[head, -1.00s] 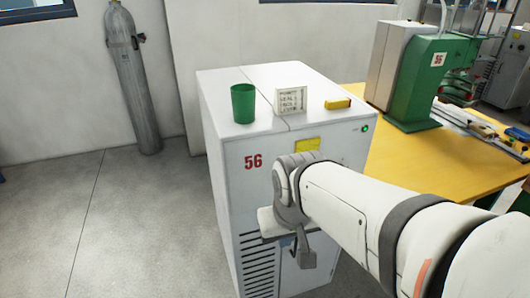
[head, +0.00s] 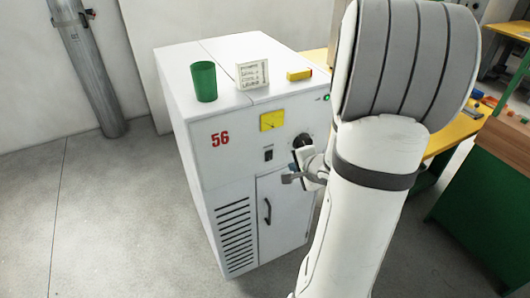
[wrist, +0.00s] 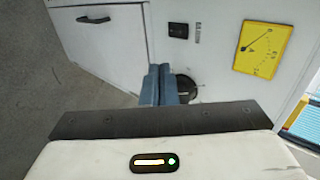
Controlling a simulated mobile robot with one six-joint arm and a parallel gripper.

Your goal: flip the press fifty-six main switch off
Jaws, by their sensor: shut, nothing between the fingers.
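The press fifty-six cabinet (head: 212,165) is a white box with a red "56" on its front. A small black switch (head: 268,153) sits below the yellow meter; it also shows in the wrist view (wrist: 178,30) beside a small unreadable label. A round black knob (head: 302,140) is to its right; in the wrist view the knob (wrist: 187,90) is partly hidden behind my fingers. I cannot tell which is the main switch, or its position. My gripper (head: 289,178) is shut and empty, in front of the panel just below the knob. Its blue-grey fingers (wrist: 162,72) are together; contact is unclear.
A yellow meter (head: 272,121) and a lit green lamp (head: 327,98) are on the front. A door with a black handle (head: 267,211) is below. A gas cylinder (head: 90,70) is behind left.

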